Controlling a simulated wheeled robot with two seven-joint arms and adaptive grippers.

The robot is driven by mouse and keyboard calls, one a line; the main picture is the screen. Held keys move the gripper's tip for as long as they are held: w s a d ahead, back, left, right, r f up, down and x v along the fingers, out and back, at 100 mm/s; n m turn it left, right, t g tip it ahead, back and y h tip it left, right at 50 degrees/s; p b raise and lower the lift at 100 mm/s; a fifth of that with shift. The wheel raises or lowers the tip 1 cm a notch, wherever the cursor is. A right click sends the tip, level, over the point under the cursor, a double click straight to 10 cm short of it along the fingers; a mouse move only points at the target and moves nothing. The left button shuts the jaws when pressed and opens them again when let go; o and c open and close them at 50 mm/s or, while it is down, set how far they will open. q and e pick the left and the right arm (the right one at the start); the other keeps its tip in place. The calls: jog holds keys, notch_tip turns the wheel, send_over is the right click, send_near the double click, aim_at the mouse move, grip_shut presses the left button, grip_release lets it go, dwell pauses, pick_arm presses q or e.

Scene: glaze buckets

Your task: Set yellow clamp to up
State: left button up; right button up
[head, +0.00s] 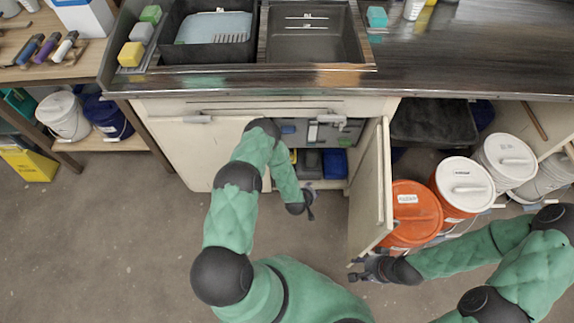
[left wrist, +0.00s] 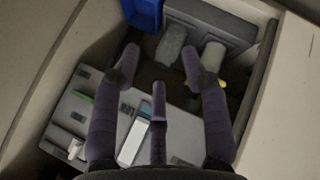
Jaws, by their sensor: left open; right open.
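A small yellow piece (head: 293,156) shows inside the open cabinet under the sink, at the left of its opening. A yellow bit (left wrist: 221,84) also shows in the left wrist view, partly hidden by my right-hand finger. I cannot tell whether either is the yellow clamp, or how the clamp is set. A grey panel (left wrist: 64,122) carries a white block (left wrist: 132,143) and a green piece (left wrist: 83,98). My left gripper (head: 309,205) is open and empty in front of the cabinet; its spread fingers (left wrist: 160,66) show in the wrist view. My right gripper (head: 357,274) is open by the cabinet door's lower edge.
The cabinet door (head: 372,195) stands open between my two grippers. An orange-lidded bucket (head: 409,205) and white-lidded buckets (head: 464,184) stand right of it. A blue bin (head: 335,163) sits inside the cabinet. The counter edge (head: 240,90) is above.

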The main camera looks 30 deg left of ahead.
pick_arm(q)
jog(key=w+a+f+n+t+y+b, duration=0.1)
jog(key=a+f+n+t+y, duration=0.1)
jog(key=a+f+n+y, duration=0.25)
jog(key=w+a+f+n+t+y, duration=0.1)
jog(key=a+f+n+t+y, duration=0.15)
jog(key=a+n, duration=0.45)
jog(key=w+a+f+y+b, duration=0.1)
jog(key=w+a+f+b, duration=0.1)
jog(key=w+a+b, duration=0.3)
jog(key=shift+w+a+m, duration=0.45)
jog(key=shift+w+a, duration=0.4)
jog(key=shift+w, duration=1.05)
grip_shut()
